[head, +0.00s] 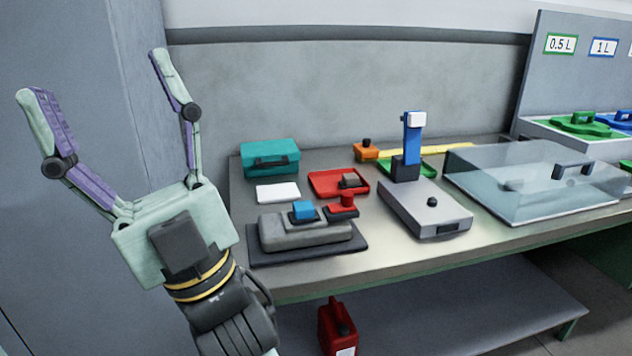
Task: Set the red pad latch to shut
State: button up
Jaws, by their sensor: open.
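Two red things lie on the bench. One is a flat red pad or tray (323,184) with a small dark block (350,181) at its right end. The other is a red piece (343,203) on a dark foot, at the right end of a low grey device (300,233) that also bears a blue block (303,209). I cannot tell which is the latch, or whether it is open or shut. My gripper (90,75) is raised at the left, open and empty, its fingers spread wide. It is apart from the bench and all these things.
A teal case (270,157) and a white card (278,193) are left on the bench. A grey unit (425,212) and an upright blue post (412,140) stand mid-bench. A clear-lidded box (530,190) is right. A red canister (337,327) is below.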

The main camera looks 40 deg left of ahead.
aim_at(346, 203)
jog(key=i+j, duration=0.2)
jog(key=j, duration=0.15)
jog(key=i+j+u, duration=0.1)
jog(key=j, duration=0.3)
jog(key=i+j, duration=0.45)
jog(key=j, duration=0.25)
jog(key=u, duration=0.05)
